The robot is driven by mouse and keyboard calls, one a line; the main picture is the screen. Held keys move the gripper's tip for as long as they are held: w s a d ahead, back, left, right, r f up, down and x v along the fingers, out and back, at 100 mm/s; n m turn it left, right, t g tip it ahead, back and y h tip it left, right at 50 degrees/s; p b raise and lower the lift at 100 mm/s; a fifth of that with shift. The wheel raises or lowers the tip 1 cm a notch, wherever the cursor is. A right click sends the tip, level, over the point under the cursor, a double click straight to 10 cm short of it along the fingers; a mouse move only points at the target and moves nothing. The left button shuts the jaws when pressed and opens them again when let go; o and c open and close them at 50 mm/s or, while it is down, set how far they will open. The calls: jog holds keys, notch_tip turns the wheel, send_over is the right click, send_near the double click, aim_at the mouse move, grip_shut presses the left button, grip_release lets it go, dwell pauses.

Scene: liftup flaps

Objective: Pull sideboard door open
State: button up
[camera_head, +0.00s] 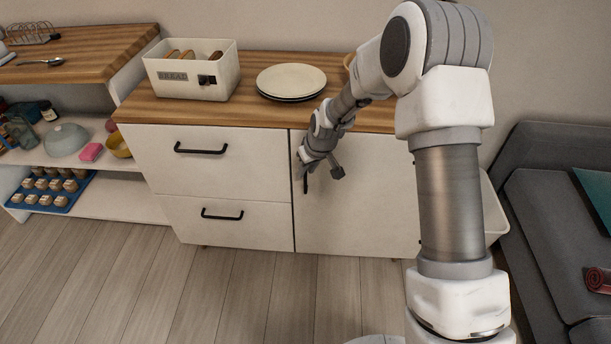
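The white sideboard (240,187) has a wooden top. Its door (350,215) is the flat white panel on the right and looks closed, flush with the drawer fronts. My gripper (321,174) is in front of the upper left part of the door, near the seam beside the drawers. Its two dark fingers are spread apart with nothing seen between them. I cannot tell whether it touches the door.
Two drawers with black handles (201,149) are left of the door. A bread box (192,70) and stacked plates (291,81) stand on top. An open shelf (110,195) with dishes is at left, a grey sofa (545,215) at right. The floor in front is clear.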

jog(key=shift+x, duration=1.1)
grip_shut()
dwell(0.7)
